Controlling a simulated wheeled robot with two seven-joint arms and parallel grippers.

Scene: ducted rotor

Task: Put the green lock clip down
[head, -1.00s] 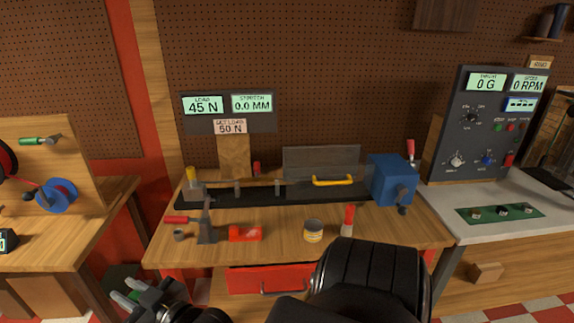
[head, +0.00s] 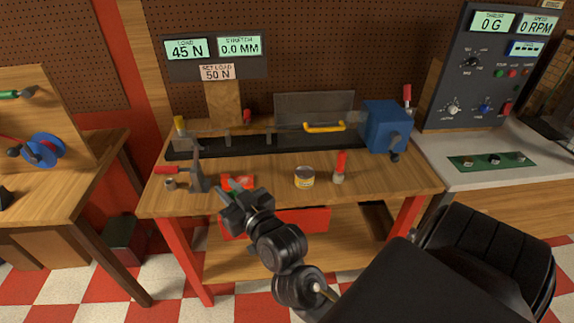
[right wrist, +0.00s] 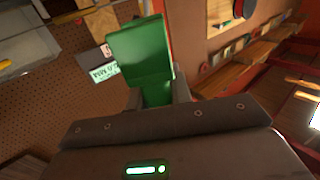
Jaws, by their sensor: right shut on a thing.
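The green lock clip (right wrist: 141,52) is held between the fingers of my right gripper (right wrist: 158,97) in the right wrist view, where it shows as a broad green block. In the head view only a small green part of the clip (head: 236,186) shows at the tips of my right gripper (head: 236,193). The gripper is over the front edge of the wooden workbench (head: 365,183), in front of a red block (head: 246,179) that it partly hides. I cannot tell whether the clip touches anything on the bench. My left gripper is out of view.
A yellow tin (head: 304,177) and a red-handled tool (head: 340,168) stand right of the gripper. A grey lever tool (head: 196,174) stands left of it. Behind is a long black rig with a blue box (head: 386,127). Bare bench top lies at the right front.

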